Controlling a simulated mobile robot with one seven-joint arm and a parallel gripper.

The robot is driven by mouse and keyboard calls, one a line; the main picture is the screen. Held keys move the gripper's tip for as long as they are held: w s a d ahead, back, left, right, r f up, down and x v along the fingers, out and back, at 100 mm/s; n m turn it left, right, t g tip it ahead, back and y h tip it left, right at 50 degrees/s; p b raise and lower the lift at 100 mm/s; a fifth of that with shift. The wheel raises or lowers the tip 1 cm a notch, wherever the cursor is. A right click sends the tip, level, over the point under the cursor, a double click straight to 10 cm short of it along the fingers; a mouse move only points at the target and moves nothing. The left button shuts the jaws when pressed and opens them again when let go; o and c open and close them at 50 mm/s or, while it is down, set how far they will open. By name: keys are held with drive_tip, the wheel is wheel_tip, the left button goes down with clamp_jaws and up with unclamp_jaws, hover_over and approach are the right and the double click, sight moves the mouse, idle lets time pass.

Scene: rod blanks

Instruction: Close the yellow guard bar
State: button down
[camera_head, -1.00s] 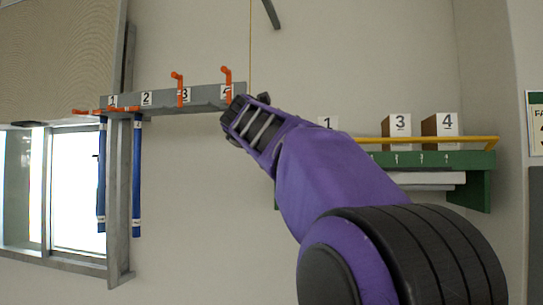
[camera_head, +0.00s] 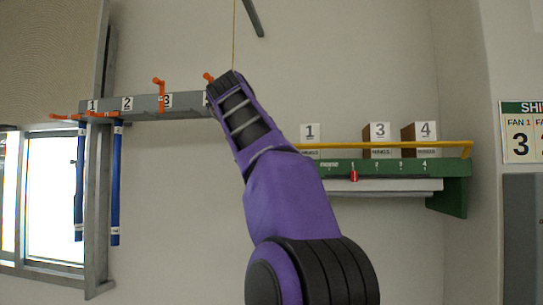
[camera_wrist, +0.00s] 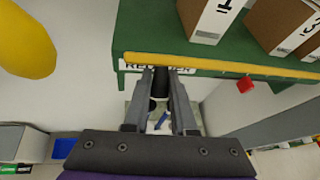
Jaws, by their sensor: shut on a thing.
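The yellow guard bar (camera_head: 400,145) runs level along the front of the green shelf rack (camera_head: 455,195), just in front of the numbered blocks. In the wrist view the bar (camera_wrist: 240,68) crosses just beyond my fingertips, near the rack's left end. My gripper (camera_wrist: 161,72) is shut at the bar, with a dark piece between its fingers. Where that piece joins the bar is hidden. In the head view my purple arm hides the gripper and the bar's left part.
White-fronted blocks 1 (camera_head: 310,133), 3 (camera_head: 377,135) and 4 (camera_head: 421,135) stand behind the bar. A red tag (camera_head: 353,174) hangs at the rack front. A grey rail (camera_head: 140,105) with orange hooks and blue rods (camera_head: 115,190) is at left. A large yellow shape (camera_wrist: 25,40) is close to the wrist camera.

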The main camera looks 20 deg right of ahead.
idle(0.4)
drive_tip(key=c, duration=0.7)
unclamp_jaws()
drive_tip(key=shift+c, duration=0.2)
drive_tip(key=v, duration=1.7)
drive_tip(key=shift+s+a+r, duration=0.1)
